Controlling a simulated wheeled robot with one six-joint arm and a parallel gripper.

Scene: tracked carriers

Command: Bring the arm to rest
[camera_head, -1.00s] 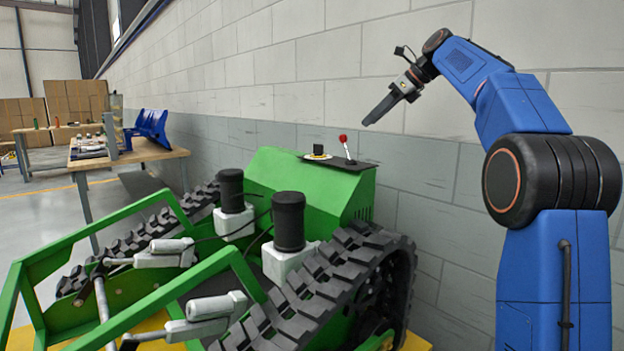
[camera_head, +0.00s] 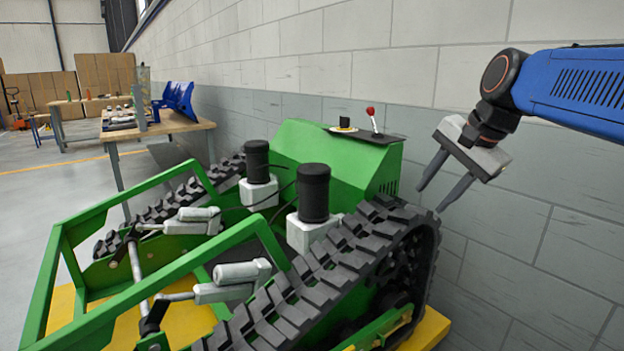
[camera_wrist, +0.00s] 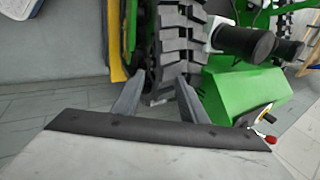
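My gripper (camera_head: 431,199) is at the right in the head view, beside the right track of the green tracked carrier (camera_head: 318,155) and in front of the block wall. Its two grey fingers are spread apart with nothing between them. In the wrist view my gripper (camera_wrist: 158,92) also shows open, with the black rubber track (camera_wrist: 181,45) beyond the fingertips. My blue arm reaches in from the right edge of the head view. A red-knobbed lever (camera_head: 372,118) stands on the carrier's top panel, to the left of the gripper.
The block wall (camera_head: 560,190) runs close behind the carrier and gripper. The carrier stands on a yellow base (camera_head: 431,328). A workbench (camera_head: 180,126) with a blue bin (camera_head: 178,99) stands at the back left. Open floor (camera_head: 40,200) lies at the left.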

